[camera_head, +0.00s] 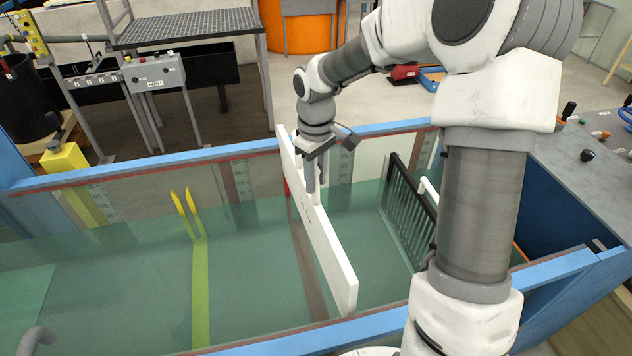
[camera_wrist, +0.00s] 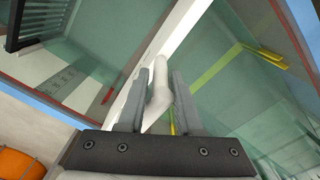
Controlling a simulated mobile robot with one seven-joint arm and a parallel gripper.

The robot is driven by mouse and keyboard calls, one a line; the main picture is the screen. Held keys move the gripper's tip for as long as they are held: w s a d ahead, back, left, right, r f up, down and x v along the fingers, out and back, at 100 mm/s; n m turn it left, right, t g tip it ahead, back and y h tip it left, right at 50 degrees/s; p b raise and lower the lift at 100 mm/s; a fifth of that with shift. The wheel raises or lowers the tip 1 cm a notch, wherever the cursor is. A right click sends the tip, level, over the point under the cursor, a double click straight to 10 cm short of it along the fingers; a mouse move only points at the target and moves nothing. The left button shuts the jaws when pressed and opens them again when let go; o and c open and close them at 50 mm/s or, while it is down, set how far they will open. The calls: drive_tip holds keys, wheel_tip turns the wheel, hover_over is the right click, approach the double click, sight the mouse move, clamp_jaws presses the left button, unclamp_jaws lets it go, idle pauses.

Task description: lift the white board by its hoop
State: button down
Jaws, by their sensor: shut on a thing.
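The white board (camera_head: 322,238) stands upright across the glass flume, spanning between its two long walls, with its lower part down at the green water. In the wrist view the white board (camera_wrist: 178,38) runs away from my gripper as a pale strip. My gripper (camera_head: 312,188) is at the board's top edge, toward the far wall. In the wrist view its two fingers (camera_wrist: 163,100) are shut on the white hoop (camera_wrist: 158,82), which stands between them. In the head view the hoop is mostly hidden by the fingers.
The flume's blue rails (camera_head: 160,160) border the water. A dark barred rack (camera_head: 408,212) stands in the flume right of the board, and a yellow two-pronged piece (camera_head: 185,210) left of it. A control panel (camera_head: 585,150) is at the right.

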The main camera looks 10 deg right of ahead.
drive_tip(key=shift+r, duration=1.3)
drive_tip(key=shift+w, duration=0.1)
wheel_tip(320, 180, up, 11)
idle(1.4)
